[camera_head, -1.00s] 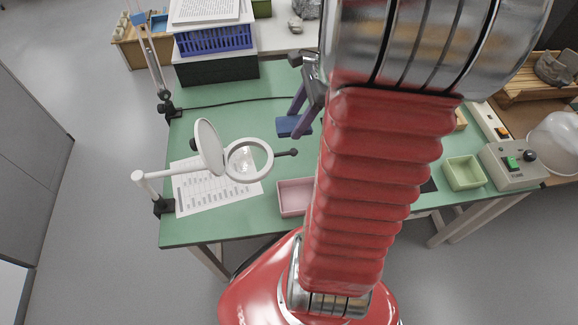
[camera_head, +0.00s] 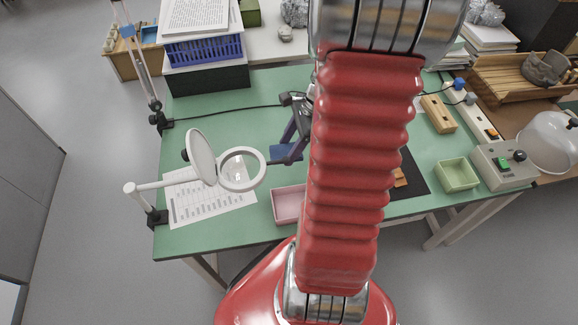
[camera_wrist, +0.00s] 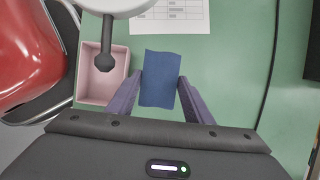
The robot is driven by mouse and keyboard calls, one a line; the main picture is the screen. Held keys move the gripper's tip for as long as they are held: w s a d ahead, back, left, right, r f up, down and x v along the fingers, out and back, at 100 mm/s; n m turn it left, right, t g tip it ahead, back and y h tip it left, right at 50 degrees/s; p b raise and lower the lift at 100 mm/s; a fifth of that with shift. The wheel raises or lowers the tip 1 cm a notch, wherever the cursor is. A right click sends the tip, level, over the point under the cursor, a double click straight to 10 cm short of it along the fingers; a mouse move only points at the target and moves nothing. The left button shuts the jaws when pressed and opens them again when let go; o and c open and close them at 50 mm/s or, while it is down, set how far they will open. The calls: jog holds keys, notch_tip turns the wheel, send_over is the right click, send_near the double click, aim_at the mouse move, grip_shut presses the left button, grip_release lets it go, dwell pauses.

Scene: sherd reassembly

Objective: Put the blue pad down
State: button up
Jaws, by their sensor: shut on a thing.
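The blue pad (camera_wrist: 160,78) is between the two purple fingers of my gripper (camera_wrist: 159,92) in the wrist view. My gripper is shut on it. In the head view the blue pad (camera_head: 286,152) shows at the fingertips, just left of my red arm, over the green table (camera_head: 225,115). My arm hides part of the gripper (camera_head: 292,138) there. I cannot tell whether the pad touches the table or is held a little above it.
A pink tray (camera_head: 288,205) lies close to the pad. A magnifier (camera_head: 241,168) on a white arm stands to the left, over a printed sheet (camera_head: 208,204). A black cable (camera_head: 222,109) crosses the table behind. A green tray (camera_head: 457,175) stands at the right.

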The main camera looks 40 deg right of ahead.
send_over(285, 174)
jog(key=d, duration=0.1)
jog(key=f, duration=0.5)
jog(key=shift+s+f, duration=0.35)
jog(key=shift+f, duration=2)
jog(key=shift+f, duration=0.25)
